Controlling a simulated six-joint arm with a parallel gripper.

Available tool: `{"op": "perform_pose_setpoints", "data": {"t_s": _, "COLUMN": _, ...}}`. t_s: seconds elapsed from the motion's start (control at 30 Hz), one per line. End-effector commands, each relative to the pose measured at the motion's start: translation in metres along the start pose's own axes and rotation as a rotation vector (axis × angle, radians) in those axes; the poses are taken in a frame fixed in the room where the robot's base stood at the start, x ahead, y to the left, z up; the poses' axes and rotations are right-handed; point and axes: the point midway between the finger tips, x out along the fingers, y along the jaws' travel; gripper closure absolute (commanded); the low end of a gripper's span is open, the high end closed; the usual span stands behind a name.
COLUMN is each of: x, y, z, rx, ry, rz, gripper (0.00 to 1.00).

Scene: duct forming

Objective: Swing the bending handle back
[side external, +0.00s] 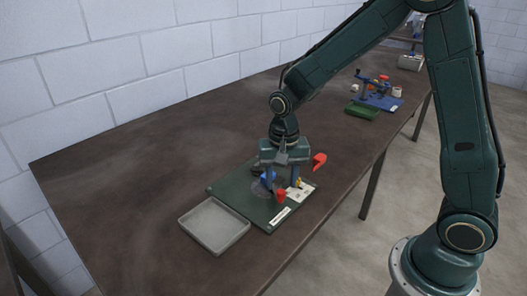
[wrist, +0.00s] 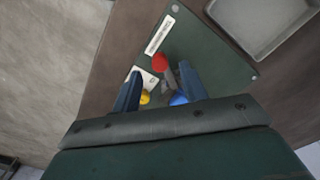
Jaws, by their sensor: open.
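The bending fixture stands on a dark green base plate (side external: 222,189), which also shows in the wrist view (wrist: 215,50). A red knob (side external: 280,196) sits near the plate's label; in the wrist view the red knob (wrist: 160,62) tops a short grey lever (wrist: 169,79). Another red part (side external: 319,161) stands at the plate's far right; I cannot tell which red part is the bending handle. My gripper (side external: 282,182) points down over the fixture. In the wrist view its fingers (wrist: 158,88) are apart, with the lever between or beyond them. Contact is unclear.
Blue (wrist: 179,99) and yellow (wrist: 145,98) parts sit close to the fingers. A shallow grey tray (side external: 214,226) lies left of the plate. A second fixture on a blue base (side external: 382,101) and a green tray (side external: 362,111) stand farther back. The brown tabletop (side external: 130,170) at left is clear.

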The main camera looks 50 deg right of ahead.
Motion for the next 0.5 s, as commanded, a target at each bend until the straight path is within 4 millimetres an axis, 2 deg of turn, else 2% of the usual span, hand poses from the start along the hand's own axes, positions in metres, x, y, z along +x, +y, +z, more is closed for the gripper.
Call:
{"op": "perform_pose_setpoints", "data": {"t_s": 0.2, "x": 0.022, "y": 0.000, "z": 0.000, "rx": 0.000, "ry": -0.002, "rz": 0.002, "gripper": 0.57}}
{"op": "perform_pose_setpoints", "data": {"t_s": 0.5, "x": 0.030, "y": 0.000, "z": 0.000, "rx": 0.000, "ry": 0.000, "rz": 0.000, "gripper": 0.57}}
